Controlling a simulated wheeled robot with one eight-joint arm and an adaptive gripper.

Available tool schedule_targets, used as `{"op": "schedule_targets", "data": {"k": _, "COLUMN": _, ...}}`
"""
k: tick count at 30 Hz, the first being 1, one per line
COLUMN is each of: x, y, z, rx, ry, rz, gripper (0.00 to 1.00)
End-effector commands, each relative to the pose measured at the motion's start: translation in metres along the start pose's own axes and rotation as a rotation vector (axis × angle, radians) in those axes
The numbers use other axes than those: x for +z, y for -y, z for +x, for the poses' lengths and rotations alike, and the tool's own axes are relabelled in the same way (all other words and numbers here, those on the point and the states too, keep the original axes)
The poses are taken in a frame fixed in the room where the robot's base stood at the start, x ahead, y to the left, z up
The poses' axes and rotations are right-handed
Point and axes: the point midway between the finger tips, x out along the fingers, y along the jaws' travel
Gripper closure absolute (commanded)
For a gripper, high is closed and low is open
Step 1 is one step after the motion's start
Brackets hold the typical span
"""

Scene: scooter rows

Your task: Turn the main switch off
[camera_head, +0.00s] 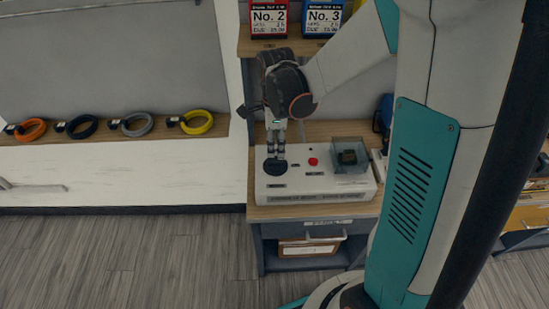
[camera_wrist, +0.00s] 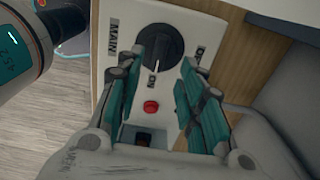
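The main switch is a round black knob (camera_wrist: 158,54) with a white pointer line, on a white panel box (camera_head: 330,188). In the wrist view its pointer faces the "ON" label, and a "MAIN" label is at its left. In the head view the knob (camera_head: 275,167) is at the box's left end. My gripper (camera_wrist: 162,78) is open, its teal-padded fingers apart on either side of the view of the knob. In the head view my gripper (camera_head: 277,152) is pointing down just over the knob. I cannot tell whether the fingers touch it.
A red button (camera_head: 313,161) and a clear-covered square switch (camera_head: 349,156) are on the same box, right of the knob. The box stands on a wooden-topped cabinet (camera_head: 318,212). Number cards (camera_head: 322,18) stand on a shelf above. Coloured rings (camera_head: 196,122) lie on a left ledge.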

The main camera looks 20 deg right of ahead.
Motion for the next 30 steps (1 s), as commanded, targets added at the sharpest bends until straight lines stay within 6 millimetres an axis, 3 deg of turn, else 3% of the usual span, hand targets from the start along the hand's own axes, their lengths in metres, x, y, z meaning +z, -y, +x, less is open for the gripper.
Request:
{"op": "schedule_targets", "data": {"k": 3, "x": 0.0, "y": 0.0, "z": 0.026, "rx": 0.0, "ry": 0.0, "rz": 0.0, "gripper": 0.65}}
{"op": "schedule_targets", "data": {"k": 9, "x": 0.0, "y": 0.0, "z": 0.054, "rx": 0.0, "ry": 0.0, "rz": -0.001, "gripper": 0.65}}
{"op": "schedule_targets", "data": {"k": 15, "x": 0.0, "y": 0.0, "z": 0.065, "rx": 0.0, "ry": 0.0, "rz": -0.001, "gripper": 0.65}}
{"op": "schedule_targets", "data": {"k": 23, "x": 0.0, "y": 0.0, "z": 0.066, "rx": 0.0, "ry": 0.0, "rz": -0.001, "gripper": 0.65}}
{"op": "schedule_targets", "data": {"k": 24, "x": 0.0, "y": 0.0, "z": 0.066, "rx": 0.0, "ry": 0.0, "rz": -0.001, "gripper": 0.67}}
{"op": "schedule_targets", "data": {"k": 28, "x": 0.0, "y": 0.0, "z": 0.066, "rx": 0.0, "ry": 0.0, "rz": -0.001, "gripper": 0.97}}
{"op": "schedule_targets", "data": {"k": 30, "x": 0.0, "y": 0.0, "z": 0.066, "rx": 0.0, "ry": 0.0, "rz": -0.001, "gripper": 1.0}}
